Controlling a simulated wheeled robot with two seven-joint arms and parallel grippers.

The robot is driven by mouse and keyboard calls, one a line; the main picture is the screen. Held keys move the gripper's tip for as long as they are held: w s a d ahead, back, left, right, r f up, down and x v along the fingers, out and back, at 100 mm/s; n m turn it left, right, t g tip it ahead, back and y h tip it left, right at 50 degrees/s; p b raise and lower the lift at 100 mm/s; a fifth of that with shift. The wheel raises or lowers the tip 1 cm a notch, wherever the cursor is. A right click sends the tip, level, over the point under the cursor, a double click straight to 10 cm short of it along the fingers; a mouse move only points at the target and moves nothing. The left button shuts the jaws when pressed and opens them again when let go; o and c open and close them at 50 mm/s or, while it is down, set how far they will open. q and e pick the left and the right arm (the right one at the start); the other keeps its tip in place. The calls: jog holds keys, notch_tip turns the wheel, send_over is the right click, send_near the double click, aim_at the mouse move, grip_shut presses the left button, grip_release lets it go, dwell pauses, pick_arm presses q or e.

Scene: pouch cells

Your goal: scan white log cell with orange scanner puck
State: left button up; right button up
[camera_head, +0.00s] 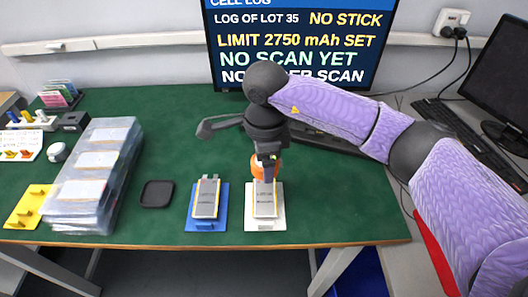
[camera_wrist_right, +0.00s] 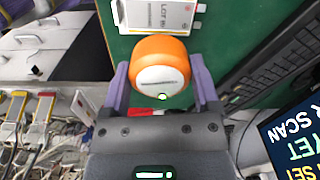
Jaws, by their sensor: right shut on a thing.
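The orange scanner puck (camera_head: 257,168) is held by my right gripper (camera_head: 267,172), just beyond the cell on the white tray. In the right wrist view the puck (camera_wrist_right: 160,60) sits between the two purple fingers, with a pale face and a small green light. The grey cell (camera_head: 264,200) lies on the white tray (camera_head: 265,225), and its printed label shows in the right wrist view (camera_wrist_right: 165,14). The gripper partly covers the cell's far end in the head view. I cannot tell the exact height of the puck above the tray. My left gripper is not in view.
A second cell (camera_head: 206,198) lies on a blue tray (camera_head: 205,226) to the left. A black square pad (camera_head: 157,194) and stacked clear-wrapped packs (camera_head: 95,175) lie further left. A log screen (camera_head: 300,45) stands behind. The green table (camera_head: 330,210) is clear at front right.

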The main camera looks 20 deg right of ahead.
notch_tip(320, 180, down, 3)
jog(key=shift+r+b, duration=0.15)
jog(key=shift+b, duration=0.5)
notch_tip(320, 180, down, 5)
jog(key=b, duration=0.3)
jog(key=shift+r, duration=0.1)
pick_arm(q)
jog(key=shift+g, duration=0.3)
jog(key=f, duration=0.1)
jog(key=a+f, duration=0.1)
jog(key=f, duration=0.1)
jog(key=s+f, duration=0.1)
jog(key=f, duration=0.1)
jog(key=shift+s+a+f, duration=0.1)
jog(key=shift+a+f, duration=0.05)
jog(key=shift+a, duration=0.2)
pick_arm(e)
jog(key=shift+r, duration=0.15)
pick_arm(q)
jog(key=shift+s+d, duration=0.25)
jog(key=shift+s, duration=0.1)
pick_arm(e)
jog(key=shift+r, duration=0.1)
notch_tip(320, 180, up, 6)
jog(key=p, duration=0.4)
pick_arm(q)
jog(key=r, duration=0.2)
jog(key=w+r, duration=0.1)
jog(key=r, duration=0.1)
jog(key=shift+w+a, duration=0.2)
